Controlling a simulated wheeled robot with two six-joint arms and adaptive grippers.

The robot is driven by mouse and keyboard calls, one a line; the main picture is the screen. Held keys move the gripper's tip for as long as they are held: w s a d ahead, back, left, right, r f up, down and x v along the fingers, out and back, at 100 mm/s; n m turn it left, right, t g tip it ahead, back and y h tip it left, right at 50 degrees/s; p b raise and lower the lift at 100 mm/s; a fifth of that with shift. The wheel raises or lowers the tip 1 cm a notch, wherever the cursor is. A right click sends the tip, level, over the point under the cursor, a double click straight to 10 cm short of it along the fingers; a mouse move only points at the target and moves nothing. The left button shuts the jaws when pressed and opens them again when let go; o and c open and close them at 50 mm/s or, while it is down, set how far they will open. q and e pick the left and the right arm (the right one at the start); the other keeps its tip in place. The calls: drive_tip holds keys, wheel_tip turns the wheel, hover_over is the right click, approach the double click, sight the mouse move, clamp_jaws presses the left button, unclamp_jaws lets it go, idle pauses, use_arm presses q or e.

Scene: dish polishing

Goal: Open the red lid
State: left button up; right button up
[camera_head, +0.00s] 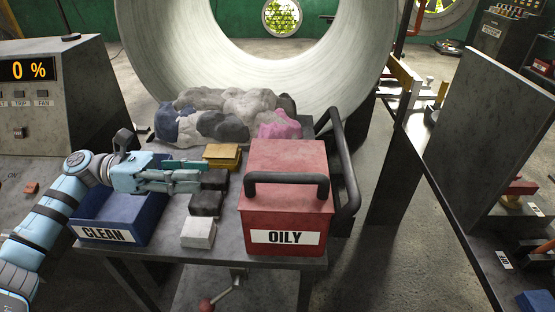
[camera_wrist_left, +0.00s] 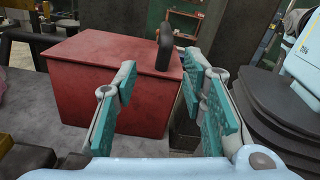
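The red lid (camera_head: 285,156) lies flat on the red box marked OILY (camera_head: 255,221), closed as far as I can see. A black bar handle (camera_head: 286,179) stands on the lid toward its front. My left gripper (camera_head: 203,181) is left of the box, pointing right at it, above the small blocks. In the left wrist view, its teal-padded fingers (camera_wrist_left: 161,72) are apart and empty. The red lid (camera_wrist_left: 105,50) and its handle (camera_wrist_left: 165,46) show beyond them, apart from the fingers. My right gripper is not seen.
A blue bin marked CLEAN (camera_head: 112,220) sits under my left arm. A yellow block (camera_head: 221,152), dark blocks (camera_head: 205,204) and a white block (camera_head: 198,232) stand left of the box. Cloths (camera_head: 232,105) lie behind. A black rail (camera_head: 342,165) stands right.

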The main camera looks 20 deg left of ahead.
sight(255, 177)
use_arm(q)
drive_tip(key=x, duration=0.2)
drive_tip(key=p+x, duration=0.1)
drive_tip(key=x, duration=0.2)
drive_tip(key=s+r+x, duration=0.1)
drive_tip(key=x, duration=0.1)
drive_tip(key=shift+s+d+p, duration=0.1)
drive_tip(key=shift+d+p, duration=0.2)
drive_tip(key=shift+p, duration=0.05)
drive_tip(key=x, duration=0.4)
drive_tip(key=p+x, duration=0.1)
drive_tip(key=x, duration=0.1)
drive_tip(key=shift+w+d+f, duration=0.2)
drive_tip(key=shift+w, duration=0.2)
drive_tip(key=shift+d, duration=0.3)
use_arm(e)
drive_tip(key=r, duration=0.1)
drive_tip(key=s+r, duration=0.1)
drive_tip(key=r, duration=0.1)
use_arm(q)
clamp_jaws()
